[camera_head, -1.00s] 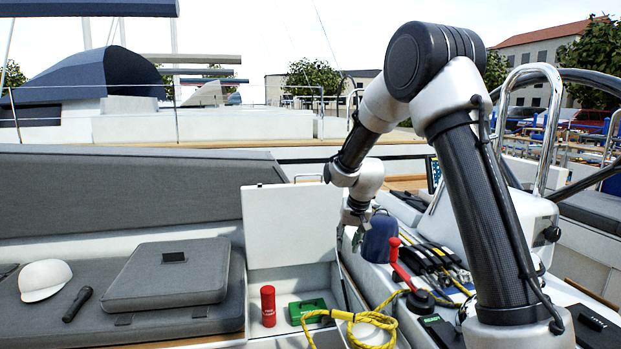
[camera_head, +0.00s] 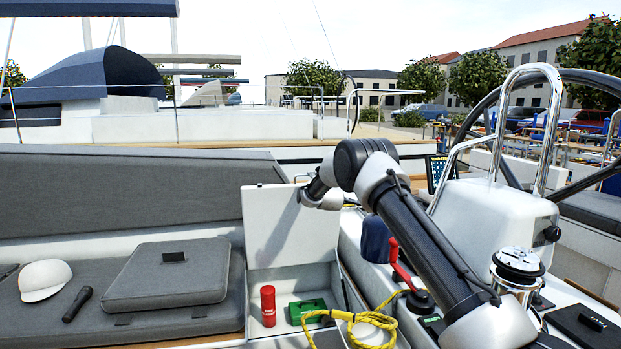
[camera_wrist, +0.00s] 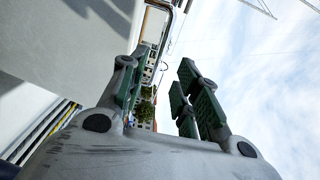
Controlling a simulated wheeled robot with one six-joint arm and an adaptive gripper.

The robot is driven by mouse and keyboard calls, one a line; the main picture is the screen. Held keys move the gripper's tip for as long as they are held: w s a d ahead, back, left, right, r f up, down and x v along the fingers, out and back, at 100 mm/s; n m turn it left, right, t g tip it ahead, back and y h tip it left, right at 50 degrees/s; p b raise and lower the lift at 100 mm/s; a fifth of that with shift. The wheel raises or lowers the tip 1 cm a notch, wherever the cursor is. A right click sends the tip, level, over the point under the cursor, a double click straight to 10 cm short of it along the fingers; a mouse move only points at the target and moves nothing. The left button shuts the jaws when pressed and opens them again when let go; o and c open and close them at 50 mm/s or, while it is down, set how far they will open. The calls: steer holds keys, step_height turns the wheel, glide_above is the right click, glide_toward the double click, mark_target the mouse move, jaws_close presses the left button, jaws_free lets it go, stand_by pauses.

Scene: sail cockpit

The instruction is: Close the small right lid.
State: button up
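The small right lid (camera_head: 285,228) is a white panel that stands open, upright at the back of an open locker (camera_head: 290,288). In the head view my arm reaches over to the lid's top right corner, and my gripper is hidden there, seemingly behind the lid. In the wrist view my gripper (camera_wrist: 158,88) has its green-padded fingers apart with nothing between them. A large pale grey surface, probably the lid (camera_wrist: 60,45), fills the upper left of that view beside the left finger. I cannot tell whether they touch.
The locker holds a red canister (camera_head: 268,306), a green box (camera_head: 307,311) and a yellow rope (camera_head: 372,322) at its front right edge. A red lever (camera_head: 400,262) and a winch (camera_head: 518,266) are to the right. A cushion (camera_head: 168,275) lies left.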

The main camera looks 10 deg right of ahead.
steer(key=w, duration=0.6)
steer(key=shift+w, duration=0.4)
steer(key=shift+c, duration=0.5)
jaws_close()
